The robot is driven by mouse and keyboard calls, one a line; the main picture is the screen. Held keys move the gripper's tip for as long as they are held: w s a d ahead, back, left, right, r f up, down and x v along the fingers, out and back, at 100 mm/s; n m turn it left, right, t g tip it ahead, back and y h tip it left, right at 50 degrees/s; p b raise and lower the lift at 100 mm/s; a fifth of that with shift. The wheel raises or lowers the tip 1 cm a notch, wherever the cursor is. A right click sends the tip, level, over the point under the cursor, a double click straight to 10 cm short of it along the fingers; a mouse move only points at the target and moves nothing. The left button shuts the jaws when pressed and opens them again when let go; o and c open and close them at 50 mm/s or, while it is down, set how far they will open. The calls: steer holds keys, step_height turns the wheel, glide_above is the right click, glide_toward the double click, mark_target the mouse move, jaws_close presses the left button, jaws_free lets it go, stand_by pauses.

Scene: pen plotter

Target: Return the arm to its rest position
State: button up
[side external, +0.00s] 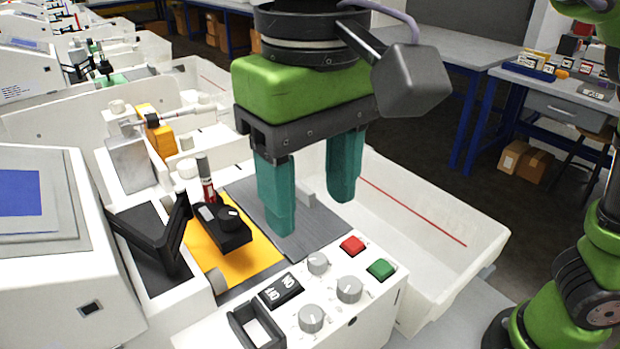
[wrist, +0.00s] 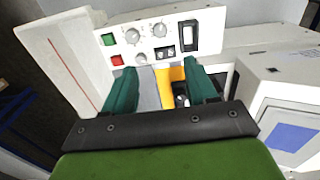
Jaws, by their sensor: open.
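My gripper (side external: 311,205) is green with teal fingers. It is open, with a wide gap between the fingers and nothing held. In the side view it hangs over the plotter's grey plate (side external: 318,232), behind the control panel. In the wrist view the fingers (wrist: 163,92) point toward the panel and the yellow sheet (wrist: 171,76). The plotter's black pen carriage (side external: 222,228) with a red-and-black pen (side external: 206,180) stands over the yellow sheet, left of my gripper. The wrist view partly hides the carriage between the fingers.
The control panel has grey knobs (side external: 349,289), a red button (side external: 352,245), a green button (side external: 381,269) and an ON/OFF switch (side external: 280,291). A white tray (side external: 440,225) lies to the right. A black bracket (side external: 165,240) and a screen housing (side external: 40,230) stand on the left.

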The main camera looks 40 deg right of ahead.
steer(key=w+d+f+n+t+y, duration=0.2)
steer(key=w+d+f, duration=0.3)
steer(key=d+f, duration=0.4)
steer(key=s+d+f+m+t, duration=0.1)
steer(key=d+f+m+t, duration=0.1)
steer(key=d, duration=0.7)
steer(key=s+d+f+m+t, duration=0.2)
steer(key=d+m+t, duration=0.1)
steer(key=d, duration=0.7)
steer(key=shift+d+m, duration=0.15)
steer(key=shift+m, duration=0.45)
